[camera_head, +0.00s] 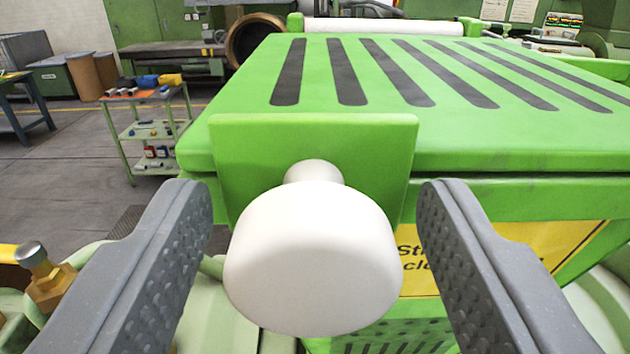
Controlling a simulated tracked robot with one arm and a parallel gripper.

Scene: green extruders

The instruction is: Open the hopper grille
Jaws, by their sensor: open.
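The hopper grille (350,118) is a green slatted lid with dark slots, lying flat on top of the green hopper (530,196). A green plate (385,160) on its front edge bears a white round knob (312,260). The knob faces the camera in the middle of the view. My gripper (318,200) is open, with one grey finger to the left of the knob and the other to the right. Gaps show between the knob and both fingers. The knob hides part of the plate and the hopper front.
A yellow sign (500,258) is on the hopper front, partly hidden by the knob and right finger. A brass fitting (45,278) stands at the lower left. A green tool trolley (148,130) stands on the grey floor further back, with open floor around it.

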